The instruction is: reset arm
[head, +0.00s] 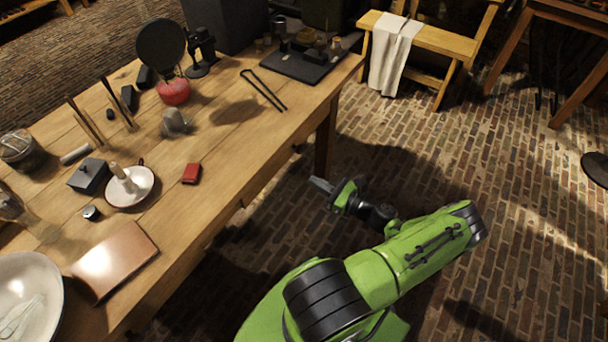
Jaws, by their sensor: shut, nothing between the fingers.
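My gripper (322,186) is at the end of my green arm, out over the brick floor just off the right side of the wooden table (225,150). Its fingers look closed together with nothing between them, and they point left toward the table edge. My arm is bent, with its links over the floor at the lower right of the head view. The gripper appears apart from the table.
A wooden bench (432,36) stands at the back. The brick floor at right is mostly clear.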

